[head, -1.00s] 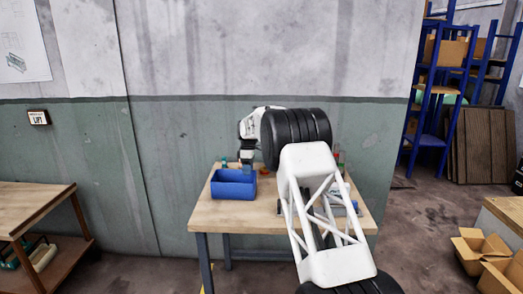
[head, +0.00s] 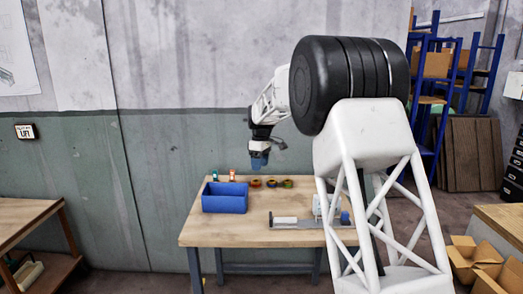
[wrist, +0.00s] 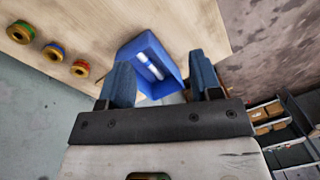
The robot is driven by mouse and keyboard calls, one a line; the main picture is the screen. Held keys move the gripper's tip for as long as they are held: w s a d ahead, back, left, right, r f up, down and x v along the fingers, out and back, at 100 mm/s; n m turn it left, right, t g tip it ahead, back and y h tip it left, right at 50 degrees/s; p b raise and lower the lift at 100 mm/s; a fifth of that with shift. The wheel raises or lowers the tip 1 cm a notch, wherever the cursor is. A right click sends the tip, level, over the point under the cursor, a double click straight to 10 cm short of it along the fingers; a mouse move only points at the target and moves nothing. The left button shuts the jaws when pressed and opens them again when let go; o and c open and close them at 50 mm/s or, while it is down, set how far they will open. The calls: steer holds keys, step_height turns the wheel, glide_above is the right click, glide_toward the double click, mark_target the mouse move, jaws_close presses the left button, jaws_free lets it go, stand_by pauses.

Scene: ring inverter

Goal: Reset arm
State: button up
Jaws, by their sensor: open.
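My gripper (head: 259,160) is raised above the back of the wooden table (head: 250,237), pointing down, with nothing in it. In the wrist view my gripper (wrist: 165,90) has its two blue fingers wide apart. The blue bin (head: 225,204) stands on the left part of the table, below and left of my gripper. In the wrist view the blue bin (wrist: 172,66) lies beyond the fingers and holds white cylindrical pieces (wrist: 149,65).
Several ring-shaped pieces (head: 271,183) stand along the table's back edge, also visible in the wrist view (wrist: 52,52). A grey fixture (head: 297,221) lies at mid-table, partly behind my arm. A side table (head: 25,215) is at left, cardboard boxes (head: 470,257) at right.

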steer(key=s+d+r+m+t, duration=0.15)
steer(key=s+d+r, duration=0.25)
steer(key=s, duration=0.6)
steer(key=s+d+r+m, duration=0.3)
steer(key=s+d, duration=0.1)
steer(key=s, duration=0.7)
steer(key=s+d+r+m, duration=0.2)
steer(key=s+d+r, duration=0.25)
steer(key=s, duration=0.55)
steer(key=s+d+f+m, duration=0.2)
steer(key=s+f, duration=0.1)
steer(key=s, duration=0.8)
steer(key=s+d+f+m+t, duration=0.1)
steer(key=s+f, duration=0.3)
steer(key=s, duration=0.7)
steer(key=s+d+f+m+t, duration=0.1)
steer(key=s+d+f+m, duration=0.2)
steer(key=s, duration=0.8)
steer(key=shift+d+f+m, duration=0.2)
steer(key=shift+d+m, duration=0.1)
steer(key=shift+m, duration=0.15)
steer(key=shift+s, duration=0.1)
